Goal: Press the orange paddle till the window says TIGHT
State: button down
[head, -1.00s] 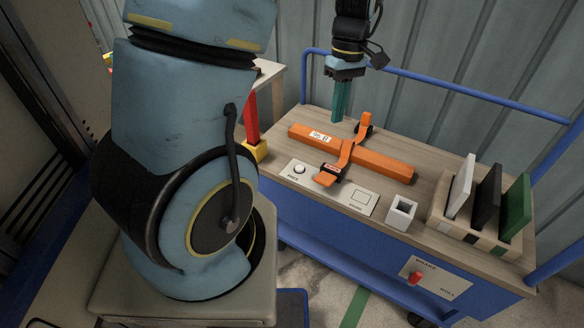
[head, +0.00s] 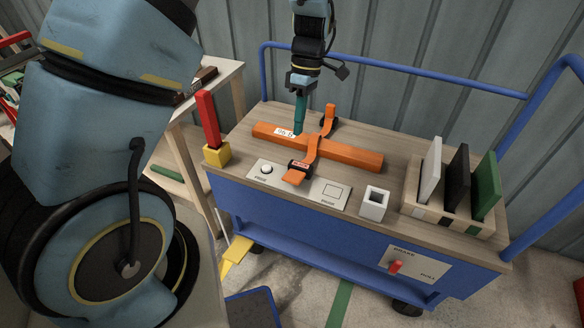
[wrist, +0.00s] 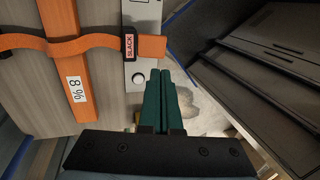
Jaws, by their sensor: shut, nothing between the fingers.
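The orange paddle (head: 296,179) sticks out at the front end of an orange strap that crosses an orange beam (head: 352,154). It also shows in the wrist view (wrist: 153,48).
A panel (head: 312,187) with a round white button (head: 266,169) and a square plate lies under the paddle. A blue rail (head: 400,72) runs behind.

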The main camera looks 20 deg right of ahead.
aim_at(292, 179)
jog(key=p+x, duration=0.2)
jog(key=x, duration=1.1)
